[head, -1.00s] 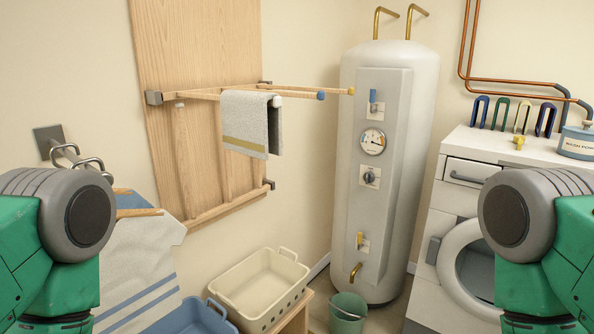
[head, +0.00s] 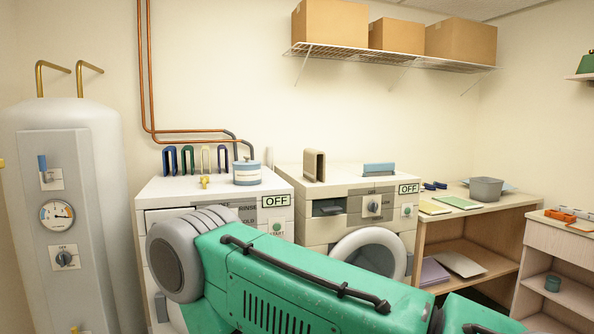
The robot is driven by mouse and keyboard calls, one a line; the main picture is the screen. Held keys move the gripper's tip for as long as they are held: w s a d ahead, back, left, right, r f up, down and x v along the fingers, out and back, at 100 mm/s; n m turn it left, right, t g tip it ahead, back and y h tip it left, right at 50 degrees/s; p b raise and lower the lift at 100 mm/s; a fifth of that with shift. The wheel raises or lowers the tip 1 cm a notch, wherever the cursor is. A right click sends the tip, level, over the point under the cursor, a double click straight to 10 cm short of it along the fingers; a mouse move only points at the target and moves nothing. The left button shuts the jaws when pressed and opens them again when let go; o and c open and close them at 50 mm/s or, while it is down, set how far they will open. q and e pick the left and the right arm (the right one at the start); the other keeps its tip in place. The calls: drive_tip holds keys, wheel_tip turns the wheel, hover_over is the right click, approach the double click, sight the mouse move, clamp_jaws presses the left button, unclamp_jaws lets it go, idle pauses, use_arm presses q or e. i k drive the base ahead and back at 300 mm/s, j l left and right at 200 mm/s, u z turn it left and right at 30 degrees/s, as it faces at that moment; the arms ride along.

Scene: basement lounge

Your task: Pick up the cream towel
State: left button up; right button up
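No cream towel shows in the head view now. Neither of my grippers is in view. One green and grey arm of mine crosses the lower middle of the picture and hides part of the fronts of two white machines. Its hand end is not visible.
A boiler (head: 66,282) stands at the left. Two white machines, the left one (head: 160,186) and the right one (head: 286,176), carry a blue-lidded tub (head: 247,173) and a beige block-like holder (head: 314,165). Shelving (head: 428,268) stands right; boxes (head: 397,36) sit on a wall rack.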

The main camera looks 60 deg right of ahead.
sight(314, 161)
drive_tip(key=z, duration=1.9)
drive_tip(key=i+j+u, duration=0.1)
drive_tip(key=i, duration=0.2)
